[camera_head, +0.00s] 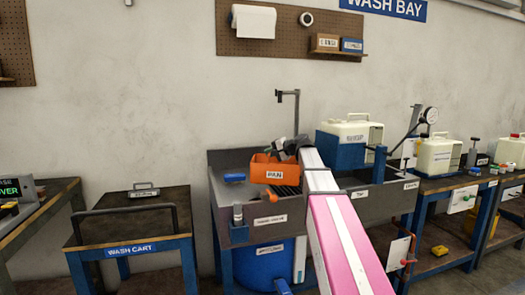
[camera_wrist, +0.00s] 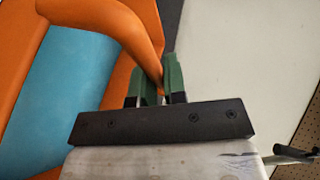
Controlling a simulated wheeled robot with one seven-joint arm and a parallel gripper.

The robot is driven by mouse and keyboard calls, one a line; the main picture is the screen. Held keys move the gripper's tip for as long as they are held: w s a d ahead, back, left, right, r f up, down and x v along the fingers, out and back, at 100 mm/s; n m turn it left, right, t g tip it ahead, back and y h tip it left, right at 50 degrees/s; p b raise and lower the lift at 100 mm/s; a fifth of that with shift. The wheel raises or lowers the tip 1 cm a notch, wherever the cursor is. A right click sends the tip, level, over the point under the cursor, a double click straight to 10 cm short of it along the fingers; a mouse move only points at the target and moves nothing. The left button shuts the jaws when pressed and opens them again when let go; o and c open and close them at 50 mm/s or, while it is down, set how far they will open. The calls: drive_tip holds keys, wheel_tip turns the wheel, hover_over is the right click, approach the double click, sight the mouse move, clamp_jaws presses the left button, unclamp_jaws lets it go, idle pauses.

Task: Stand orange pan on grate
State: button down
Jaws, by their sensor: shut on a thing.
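The orange pan (camera_head: 273,172), with a white PAN label on its front, is at the grey sink in the head view. My gripper (camera_head: 292,149) is at the pan's upper right edge. In the wrist view the green fingers (camera_wrist: 160,82) are shut on a curved orange bar, a handle or rim of the pan (camera_wrist: 100,12). A flat teal area shows inside the pan there. Dark slats of what looks like the grate (camera_head: 288,190) show in the sink just below the pan. I cannot tell whether the pan touches them.
A blue item (camera_head: 234,177) lies at the sink's left side. A white canister (camera_head: 350,134) on a blue stand is to the right. My pink and white arm covers the sink's middle.

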drive_tip(key=shift+w+d+f, duration=0.3)
drive_tip(key=shift+d+f, duration=0.15)
drive_tip(key=shift+f, duration=0.55)
drive_tip(key=shift+w+d+f, duration=0.3)
drive_tip(key=shift+d+f, duration=0.2)
drive_tip(key=shift+f, duration=0.45)
drive_tip(key=shift+w+d+f, duration=0.3)
drive_tip(key=shift+d+f, duration=0.15)
drive_tip(key=shift+f, duration=0.55)
drive_tip(key=c, duration=1.2)
unclamp_jaws()
drive_tip(key=shift+o, duration=0.2)
drive_tip(key=v, duration=1.2)
